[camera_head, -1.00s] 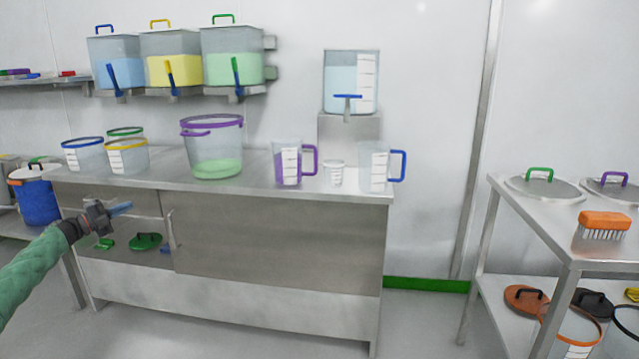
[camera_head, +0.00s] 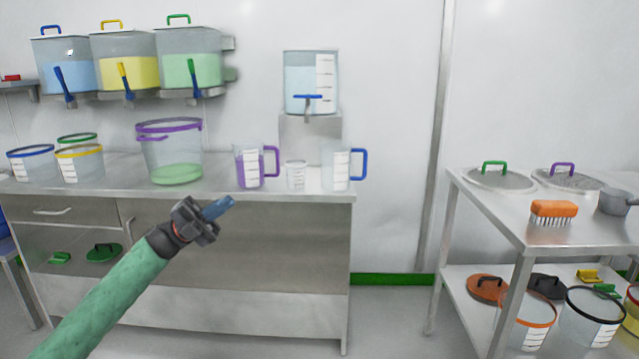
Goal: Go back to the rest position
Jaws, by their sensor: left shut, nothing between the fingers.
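My left gripper (camera_head: 219,208) comes in from the lower left on a green-sleeved arm. Its blue fingers are shut with nothing between them. It shows in front of the steel bench's (camera_head: 262,240) front panel, below the bench top and clear of the vessels. My right gripper is not in view.
On the bench stand a purple-rimmed bucket (camera_head: 174,155), a purple-handled jug (camera_head: 250,166), a small beaker (camera_head: 296,176) and a blue-handled jug (camera_head: 340,167). A steel table (camera_head: 500,210) at right holds an orange brush (camera_head: 553,211). Open floor lies between bench and table.

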